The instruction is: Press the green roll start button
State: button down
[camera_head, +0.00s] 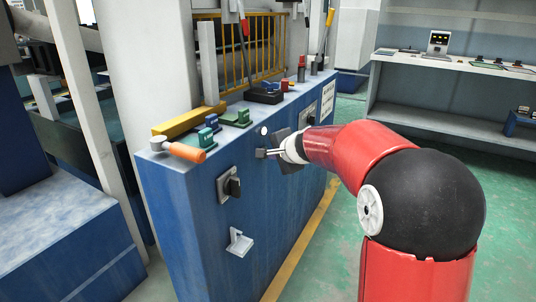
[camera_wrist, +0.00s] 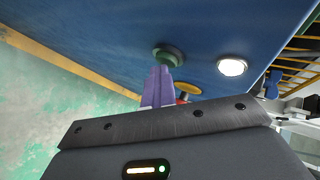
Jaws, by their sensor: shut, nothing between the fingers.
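In the wrist view, a dark green round button (camera_wrist: 170,53) sits on the blue cabinet face (camera_wrist: 110,35). My gripper (camera_wrist: 163,72) is shut and empty, with its purple fingers pointing at the green button. The fingertips overlap the button's lower edge in the picture; I cannot tell whether they touch it. In the head view, my gripper (camera_head: 266,153) is close to the front of the blue cabinet (camera_head: 190,215), and the green button cannot be made out there.
A white round button (camera_wrist: 232,67) lies right of the green one, and a yellow disc with a red part (camera_wrist: 187,89) is partly hidden behind my fingers. A black rotary switch (camera_head: 233,186) sticks out of the cabinet. An orange-handled tool (camera_head: 185,152) lies on top. The floor at right is clear.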

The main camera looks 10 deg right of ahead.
jog(key=shift+w+a, duration=0.1)
jog(key=shift+a, duration=0.3)
dwell(0.4)
jog(key=shift+s+d+b, duration=0.6)
jog(key=shift+s+d, duration=0.05)
jog(key=shift+d, duration=0.2)
jog(key=s+d+b, duration=0.1)
jog(key=d, duration=0.1)
jog(key=s+d+b, duration=0.1)
jog(key=s+d, duration=0.1)
jog(key=shift+d+b, duration=0.1)
jog(key=shift+b, duration=0.25)
dwell(0.4)
